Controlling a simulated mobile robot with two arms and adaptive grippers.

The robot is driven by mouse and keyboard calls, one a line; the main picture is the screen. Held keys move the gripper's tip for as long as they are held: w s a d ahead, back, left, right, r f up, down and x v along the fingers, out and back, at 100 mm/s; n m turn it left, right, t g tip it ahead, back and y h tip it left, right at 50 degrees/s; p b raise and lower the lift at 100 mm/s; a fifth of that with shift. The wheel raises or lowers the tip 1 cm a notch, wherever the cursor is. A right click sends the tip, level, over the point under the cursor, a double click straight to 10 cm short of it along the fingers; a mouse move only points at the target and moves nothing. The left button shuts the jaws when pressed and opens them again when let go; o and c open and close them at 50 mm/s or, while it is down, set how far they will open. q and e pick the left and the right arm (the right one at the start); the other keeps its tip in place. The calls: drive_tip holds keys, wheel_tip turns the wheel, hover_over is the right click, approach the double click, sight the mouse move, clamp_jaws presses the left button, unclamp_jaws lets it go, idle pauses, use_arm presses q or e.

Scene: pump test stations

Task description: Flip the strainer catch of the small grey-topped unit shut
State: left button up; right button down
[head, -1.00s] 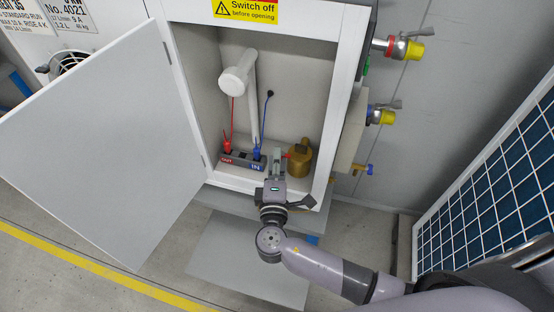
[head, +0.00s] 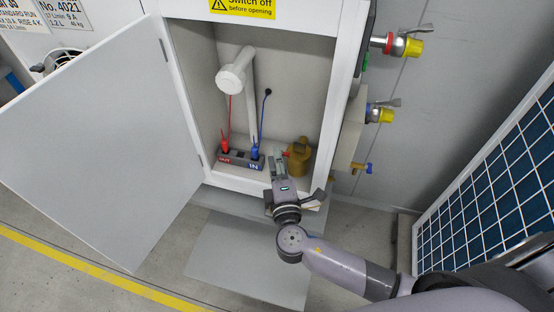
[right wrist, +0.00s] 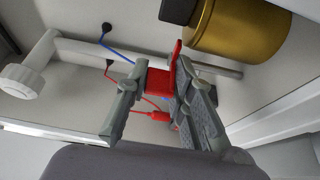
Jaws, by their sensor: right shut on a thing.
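A brass cylinder (head: 299,160), which looks like the strainer body, stands on the floor of the open cabinet (head: 190,90) at its right. It also shows in the right wrist view (right wrist: 238,32), with a dark end piece and a grey rod beside it. A red catch-like lever (right wrist: 161,82) sits close to the cylinder. My right gripper (head: 277,160) reaches into the cabinet left of the cylinder. In the right wrist view its fingers (right wrist: 160,75) are shut on the red lever, whose upper tip sticks out above them. My left gripper is out of view.
The white cabinet door (head: 100,150) stands wide open to the left. A red and blue plug block (head: 240,160) with cables lies left of my gripper. A white pipe (head: 250,95) stands behind. Yellow-capped taps (head: 385,116) stick out at right, near a blue grid panel (head: 490,180).

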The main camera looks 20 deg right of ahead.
drive_tip(key=c, duration=1.4)
unclamp_jaws()
drive_tip(key=shift+o, duration=0.2)
drive_tip(key=s+a, duration=0.2)
drive_tip(key=s, duration=1)
drive_tip(key=shift+a, duration=0.15)
drive_tip(key=shift+w, duration=0.1)
